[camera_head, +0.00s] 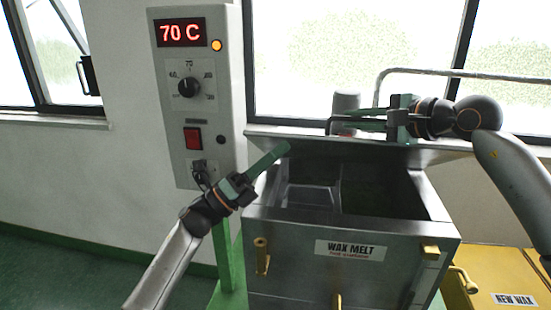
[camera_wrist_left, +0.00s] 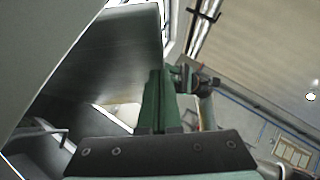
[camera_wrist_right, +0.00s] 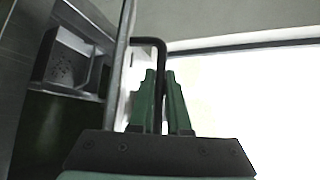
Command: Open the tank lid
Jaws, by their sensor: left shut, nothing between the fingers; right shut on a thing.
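The metal tank (camera_head: 290,255) stands below the window with a "WAX MELT" label on its front. Its lid (camera_head: 290,134) is raised at the back and seen nearly edge-on, and the dark inside of the tank shows. My right gripper (camera_head: 348,124) is shut on the lid's dark handle (camera_head: 332,122); the bent handle bar also shows between the fingers in the right wrist view (camera_wrist_right: 158,60). My left gripper (camera_head: 280,150) is shut and empty above the tank's left rim, with its fingers seen in the left wrist view (camera_wrist_left: 155,100).
A grey control box (camera_head: 192,95) showing "70 C" is on the wall at left, close to my left gripper. A metal basket (camera_head: 312,196) sits inside the tank. A yellow "NEW WAX" bin (camera_head: 500,265) stands at right. A grey rail (camera_head: 460,74) runs behind my right gripper.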

